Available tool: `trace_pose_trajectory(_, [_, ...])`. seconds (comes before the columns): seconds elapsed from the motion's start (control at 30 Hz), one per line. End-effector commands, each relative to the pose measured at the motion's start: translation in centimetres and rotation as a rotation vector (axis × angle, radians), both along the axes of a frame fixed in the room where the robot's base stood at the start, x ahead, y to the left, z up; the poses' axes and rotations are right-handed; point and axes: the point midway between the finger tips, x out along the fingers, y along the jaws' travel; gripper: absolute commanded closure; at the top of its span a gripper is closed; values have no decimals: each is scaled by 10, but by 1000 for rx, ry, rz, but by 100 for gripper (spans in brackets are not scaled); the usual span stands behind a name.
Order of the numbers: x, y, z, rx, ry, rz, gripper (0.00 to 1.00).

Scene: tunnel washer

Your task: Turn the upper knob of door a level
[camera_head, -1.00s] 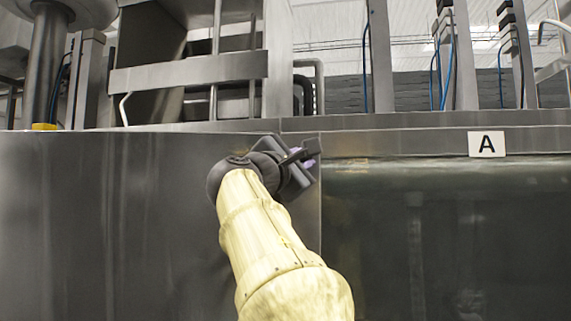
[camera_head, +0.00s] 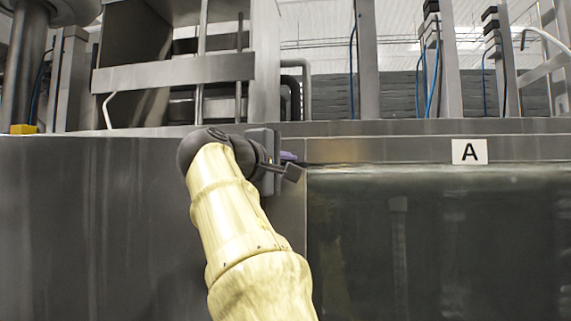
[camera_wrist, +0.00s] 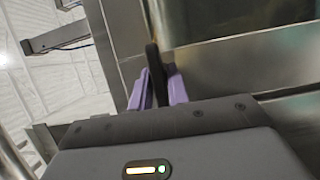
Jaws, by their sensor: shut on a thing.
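Door A, a dark glassy panel (camera_head: 430,240) under a white label "A" (camera_head: 469,151), fills the right of the head view. My gripper (camera_head: 287,157) is at its upper left corner, near the seam with the grey steel panel. In the wrist view, the two purple fingers of my gripper (camera_wrist: 159,88) are on either side of the upper knob, a thin black handle (camera_wrist: 153,62). The knob stands near upright in that picture. Its base is hidden behind the fingers and the gripper body. In the head view, my gripper largely hides the knob.
A large steel panel (camera_head: 90,220) lies left of the door. A steel ledge (camera_head: 380,128) runs above it. Behind are a horizontal bar (camera_head: 175,73), posts and blue hoses (camera_head: 432,85). Open room shows in front of the panels.

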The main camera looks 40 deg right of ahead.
Motion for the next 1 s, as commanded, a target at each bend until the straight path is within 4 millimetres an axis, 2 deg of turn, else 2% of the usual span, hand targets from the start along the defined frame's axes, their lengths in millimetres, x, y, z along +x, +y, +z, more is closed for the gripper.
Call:
trace_pose_trajectory(0.4, [0, -1, -1, 10, -7, -2, 100])
trace_pose_trajectory(0.43, [0, -1, -1, 10, -7, -2, 81])
trace_pose_trajectory(0.5, [0, -1, -1, 9, -6, -1, 67])
trace_pose_trajectory(0.83, [0, 1, -1, 8, -7, 0, 67])
trace_pose_trajectory(1.0, [-4, 15, -2, 6, -9, 3, 67])
